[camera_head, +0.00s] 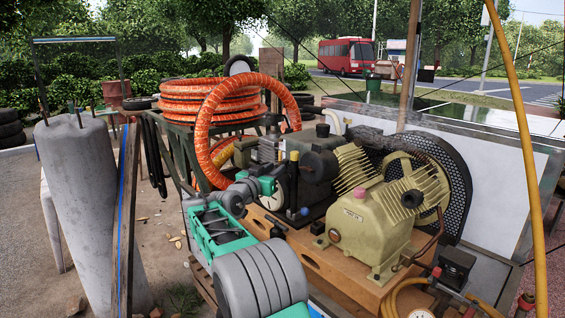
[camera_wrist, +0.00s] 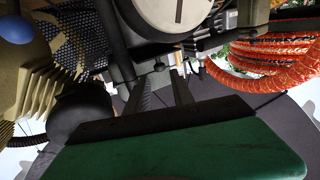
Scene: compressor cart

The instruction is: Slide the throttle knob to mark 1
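My gripper (camera_wrist: 161,84) shows in the wrist view as two dark fingers in front of a green body, with a gap between them. I see nothing held in the gap. A small dark knob (camera_wrist: 158,67) sits on a dark bar just beyond the fingertips; it may be the throttle knob, but no mark numbers are readable. I cannot tell whether the fingers touch it. A white round dial (camera_wrist: 172,12) is above it in that view. In the head view my teal and grey arm reaches toward the dark engine block (camera_head: 315,180), and the fingertips are not clear.
A beige compressor (camera_head: 375,225) with a black mesh guard (camera_head: 455,175) stands on the right of the cart. A blue ball knob (camera_head: 304,211) is near my wrist. Coiled orange hose (camera_head: 205,100) lies behind. A yellow hose (camera_head: 525,150) hangs at right.

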